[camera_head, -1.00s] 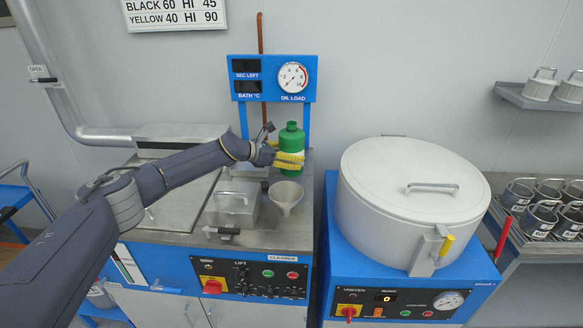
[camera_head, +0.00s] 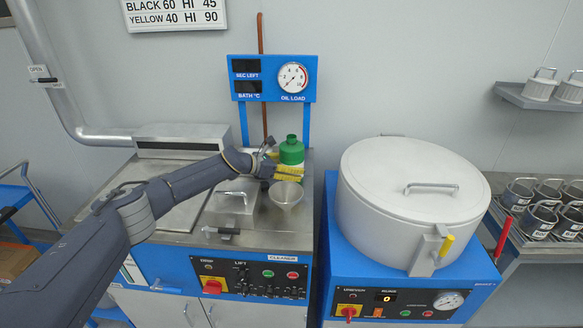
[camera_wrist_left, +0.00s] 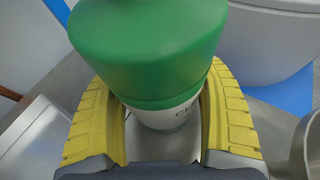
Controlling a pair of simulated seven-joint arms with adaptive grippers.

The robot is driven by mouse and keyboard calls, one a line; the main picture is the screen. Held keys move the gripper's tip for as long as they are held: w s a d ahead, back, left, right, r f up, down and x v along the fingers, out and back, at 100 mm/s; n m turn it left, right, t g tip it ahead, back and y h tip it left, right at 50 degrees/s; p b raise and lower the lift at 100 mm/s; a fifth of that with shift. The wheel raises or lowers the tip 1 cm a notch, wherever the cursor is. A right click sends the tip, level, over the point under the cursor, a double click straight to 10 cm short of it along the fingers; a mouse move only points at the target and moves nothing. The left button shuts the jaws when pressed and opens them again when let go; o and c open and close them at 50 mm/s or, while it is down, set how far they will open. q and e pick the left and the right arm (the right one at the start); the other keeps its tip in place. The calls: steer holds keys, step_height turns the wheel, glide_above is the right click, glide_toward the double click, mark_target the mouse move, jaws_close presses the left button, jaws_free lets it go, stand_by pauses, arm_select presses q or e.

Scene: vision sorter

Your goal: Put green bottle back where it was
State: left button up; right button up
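The green bottle (camera_head: 292,150) stands upright over the back right part of the cleaner's metal top, behind the funnel. My left gripper (camera_head: 289,173) reaches it from the left, its yellow fingers at the bottle's lower body. In the left wrist view the green bottle (camera_wrist_left: 150,45) sits between the two yellow fingers of the left gripper (camera_wrist_left: 165,115), which curve around its white-labelled part and look shut on it. The bottle's base is hidden, so I cannot tell whether it touches the surface. My right gripper is not in view.
A pale funnel (camera_head: 287,194) stands just in front of the bottle. A lidded metal box (camera_head: 232,205) is left of it. A gauge panel (camera_head: 273,79) rises behind. A large round lidded vessel (camera_head: 410,190) stands to the right. Metal cups (camera_head: 541,221) stand at far right.

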arm_select(q)
steer(key=o, duration=0.5)
steer(key=shift+r, duration=0.15)
steer(key=v, duration=1.2)
